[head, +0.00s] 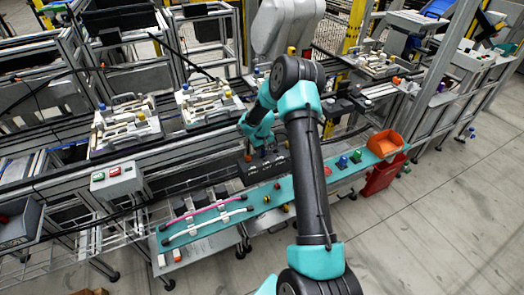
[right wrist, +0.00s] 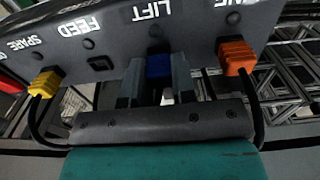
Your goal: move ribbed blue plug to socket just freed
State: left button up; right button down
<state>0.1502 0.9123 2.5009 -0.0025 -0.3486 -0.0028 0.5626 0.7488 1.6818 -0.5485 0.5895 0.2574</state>
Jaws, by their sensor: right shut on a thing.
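In the right wrist view, the blue plug (right wrist: 159,67) sits at the LIFT position of a dark socket panel (right wrist: 205,28). My right gripper (right wrist: 156,78) is shut on it, one finger on each side. Its ribs cannot be made out. The FEED socket (right wrist: 100,62), left of it, looks empty and dark. In the head view, my right gripper (head: 262,153) is at the dark panel (head: 264,170) behind the teal bench strip; the plug is too small to tell there. My left gripper is not in view.
A yellow plug (right wrist: 45,83) with a cable sits at SPARE, and an orange plug (right wrist: 236,57) with a cable sits right of LIFT. A red plug shows at the left edge. The teal bench (head: 275,222) holds tubes, several small parts and an orange bin (head: 385,143).

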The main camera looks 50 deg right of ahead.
jog(key=shift+f, duration=0.15)
jog(key=c, duration=0.9)
grip_release()
jog(key=shift+o, duration=0.2)
notch_tip(320, 180, up, 18)
jog(key=shift+f, duration=0.25)
